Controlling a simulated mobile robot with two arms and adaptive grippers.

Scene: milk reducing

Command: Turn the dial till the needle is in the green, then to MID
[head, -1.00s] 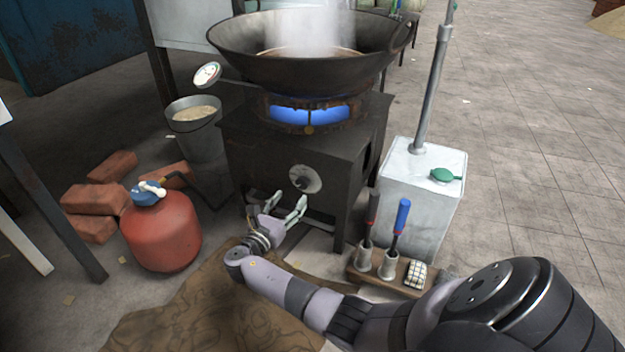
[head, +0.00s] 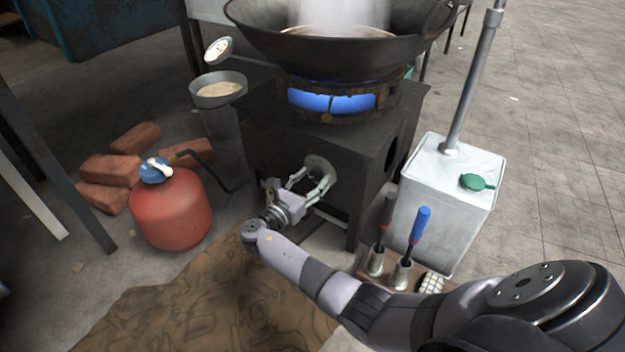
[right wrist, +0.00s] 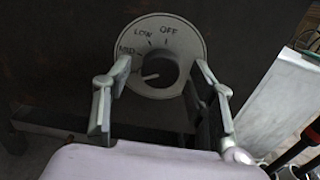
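The dial (head: 317,164) is on the front of the dark stove (head: 285,135). In the right wrist view its black knob (right wrist: 161,69) sits on a pale round plate marked OFF, LOW and MID; the knob's light mark points left, a little below MID. My right gripper (head: 309,180) is open, with its fingers on either side of the knob and a gap visible around it. The gauge (head: 218,50) has a white face at the wok's left; its needle is too small to read. My left gripper is out of view.
A steaming wok (head: 330,50) sits over a blue flame (head: 332,101). A red gas cylinder (head: 171,210) and bricks (head: 112,168) stand left. A white metal can (head: 450,185) and a small rack holding tools (head: 417,232) stand right.

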